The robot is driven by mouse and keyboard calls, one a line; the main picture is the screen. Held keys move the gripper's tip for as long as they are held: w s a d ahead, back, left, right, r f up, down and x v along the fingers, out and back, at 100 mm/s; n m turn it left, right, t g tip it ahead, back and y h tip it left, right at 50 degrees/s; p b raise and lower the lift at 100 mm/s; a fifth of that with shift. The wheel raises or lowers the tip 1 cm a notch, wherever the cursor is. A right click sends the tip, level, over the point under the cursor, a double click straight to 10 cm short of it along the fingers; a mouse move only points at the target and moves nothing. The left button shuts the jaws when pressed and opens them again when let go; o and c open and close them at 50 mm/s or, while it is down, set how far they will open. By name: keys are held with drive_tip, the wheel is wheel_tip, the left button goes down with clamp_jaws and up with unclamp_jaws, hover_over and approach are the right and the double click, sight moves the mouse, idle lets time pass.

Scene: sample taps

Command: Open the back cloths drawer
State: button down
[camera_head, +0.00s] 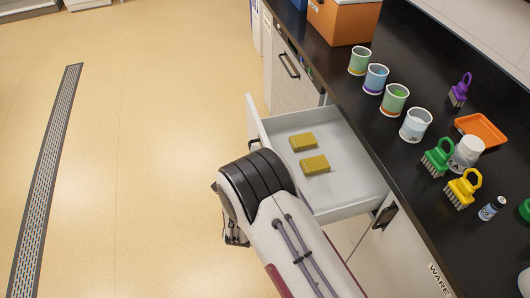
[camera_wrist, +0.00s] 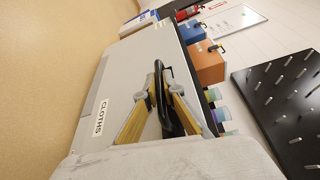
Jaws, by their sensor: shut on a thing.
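The cloths drawer (camera_head: 340,150) is pulled out from under the black counter in the head view, with two yellow folded cloths (camera_head: 314,164) inside. Its front panel (camera_wrist: 112,78) fills the left of the wrist view and bears a label reading CLOTHS (camera_wrist: 99,117). The black handle (camera_wrist: 168,112) stands out from that panel. My gripper (camera_wrist: 160,88) is at the handle, its two fingers on either side of it and shut on it. In the head view my arm hides most of the drawer front and the gripper.
The black counter (camera_head: 440,85) carries several cups (camera_head: 395,99), brushes (camera_head: 463,188), an orange tray (camera_head: 481,130) and an orange box (camera_head: 343,22). Another closed front with a handle (camera_head: 288,66) lies farther back. The floor left of the drawer is clear, with a drain grate (camera_head: 55,150).

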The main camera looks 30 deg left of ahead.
drive_tip(key=shift+s+a, duration=0.2)
drive_tip(key=shift+a, duration=0.05)
drive_tip(key=c, duration=2.2)
unclamp_jaws()
drive_tip(key=shift+o, duration=0.2)
drive_tip(key=v, duration=1.2)
drive_tip(key=shift+f, duration=0.1)
